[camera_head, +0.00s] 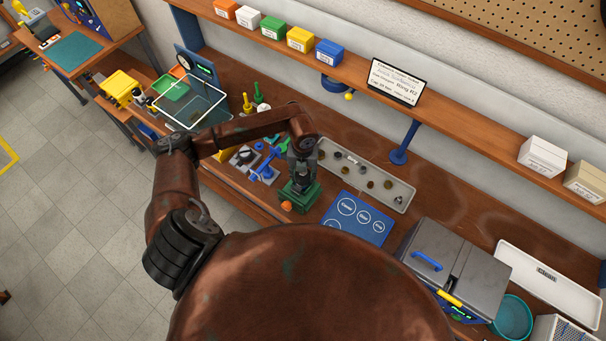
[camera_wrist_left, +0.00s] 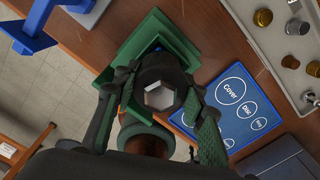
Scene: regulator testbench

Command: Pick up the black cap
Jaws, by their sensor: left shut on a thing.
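My left gripper (camera_head: 301,178) points down over a green fixture (camera_head: 300,199) on the wooden bench. In the left wrist view the two fingers of my left gripper (camera_wrist_left: 160,98) are closed on either side of a dark round part with a grey hexagonal middle, which looks like the black cap (camera_wrist_left: 160,96). The green fixture (camera_wrist_left: 158,30) shows behind it, with a green ring-shaped part below. I cannot tell whether the cap touches the fixture or is clear of it. My right gripper is in neither view.
A blue mat (camera_head: 357,218) with labelled circles lies right of the fixture. A grey tray (camera_head: 400,190) of small metal parts lies behind. Blue clamp-like tools (camera_head: 264,168) stand close on the left. A grey lidded machine (camera_head: 455,265) stands at the right.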

